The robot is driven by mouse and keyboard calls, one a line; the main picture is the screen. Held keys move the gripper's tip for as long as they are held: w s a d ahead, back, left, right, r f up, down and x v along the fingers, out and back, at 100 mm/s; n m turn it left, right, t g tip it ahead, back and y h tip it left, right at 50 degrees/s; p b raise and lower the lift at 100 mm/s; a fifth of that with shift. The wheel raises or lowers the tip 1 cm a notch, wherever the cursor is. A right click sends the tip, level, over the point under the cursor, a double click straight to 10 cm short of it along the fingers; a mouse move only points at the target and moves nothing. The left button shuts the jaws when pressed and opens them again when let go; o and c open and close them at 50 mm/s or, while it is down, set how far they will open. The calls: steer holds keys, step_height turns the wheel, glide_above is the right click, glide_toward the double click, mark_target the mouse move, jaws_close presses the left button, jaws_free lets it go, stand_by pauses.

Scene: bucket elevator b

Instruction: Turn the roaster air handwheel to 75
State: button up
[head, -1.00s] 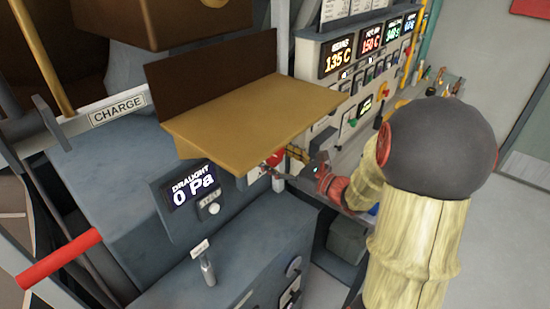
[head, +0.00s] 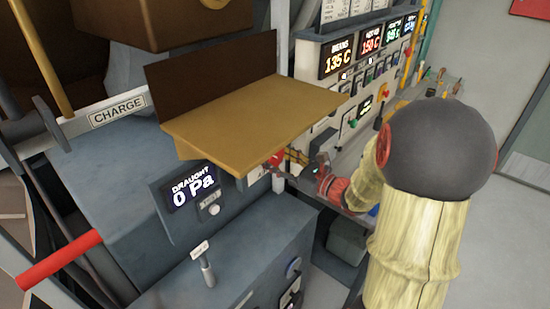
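My gripper (head: 283,167) is small in the head view, below the right front edge of the tan shelf. It is beside a red part (head: 276,158) that may be the handwheel; the shelf and my gripper hide much of it. I cannot tell whether the fingers touch it, or whether they are open or shut. No scale or reading for the roaster air can be made out. The draught display (head: 193,189) reads 0 Pa.
The tan shelf (head: 250,105) overhangs my gripper. A control panel (head: 350,85) with lit displays, one reading 135 C and another 150 C, stands behind. A grey cabinet (head: 225,255) with a small lever (head: 206,268) is at the front. Open floor (head: 490,240) lies at right.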

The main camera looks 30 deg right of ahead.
steer(key=shift+r+m+p, duration=0.15)
steer(key=shift+m+p, duration=0.25)
steer(key=shift+p, duration=0.25)
steer(key=m+p, duration=0.2)
steer(key=p, duration=0.2)
steer(key=shift+r+m, duration=0.1)
steer(key=shift+m, duration=0.2)
steer(key=m+p, duration=0.2)
steer(key=p, duration=0.2)
steer(key=m+p, duration=0.3)
steer(key=p, duration=0.1)
steer(key=shift+s+a+r+m+p, duration=0.1)
steer(key=shift+a+m+p, duration=0.05)
steer(key=shift+m+p, duration=0.2)
steer(key=m+p, duration=0.4)
steer(key=p, duration=0.2)
steer(key=m+p, duration=0.4)
steer(key=shift+m+p, duration=0.25)
steer(key=shift+p, duration=0.1)
steer(key=shift+f, duration=0.2)
steer(key=o, duration=1.2)
